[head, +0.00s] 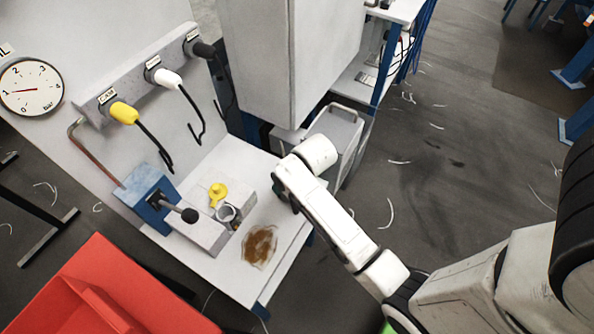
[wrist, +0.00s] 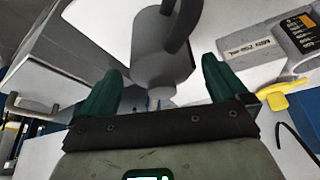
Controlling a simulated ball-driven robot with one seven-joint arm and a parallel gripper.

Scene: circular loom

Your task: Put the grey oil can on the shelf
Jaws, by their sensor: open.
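The grey oil can (wrist: 160,50) is large in the wrist view, with a dark curved part at its top. It lies between and beyond the two green fingers of my gripper (wrist: 158,88), which are apart; I cannot tell whether they touch it. In the head view only a dark green bit of my gripper (head: 277,189) shows, over the right side of the light worktop (head: 285,232); the fingertips are hidden by my wrist. A small grey cup-like thing (head: 227,212) stands beside a yellow cap (head: 217,194); I cannot tell whether it is the can. I cannot make out the shelf for certain.
A brown stain (head: 260,246) marks the worktop. A blue block with a lever (head: 150,200), a pressure gauge (head: 31,87) and hanging plugs (head: 168,79) are at the left. A large grey cabinet (head: 290,60) stands behind. A red bin (head: 100,290) is at lower left. Floor at right is open.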

